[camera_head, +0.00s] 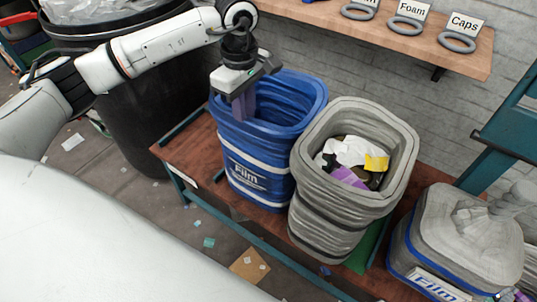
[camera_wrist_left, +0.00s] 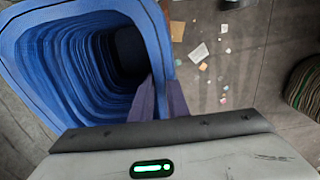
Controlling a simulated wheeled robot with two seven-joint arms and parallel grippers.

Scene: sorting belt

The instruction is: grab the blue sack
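The blue sack (camera_head: 262,150) stands upright and open on a reddish-brown bench, with white bands and the word Film on its front. In the left wrist view the blue sack (camera_wrist_left: 85,60) fills the upper left, its ribbed inside dark and empty-looking. My left gripper (camera_head: 243,108) points down at the sack's left rim. In the wrist view the purple fingers of my left gripper (camera_wrist_left: 160,85) sit close together, one on each side of the rim, and look shut on it. My right gripper is not in view.
A grey sack (camera_head: 345,195) with mixed scraps stands close at the right. A tied grey sack (camera_head: 462,235) labelled Film sits farther right. A black bin (camera_head: 140,120) is at the left. A shelf (camera_head: 380,38) with labelled rings is behind. Litter lies on the floor.

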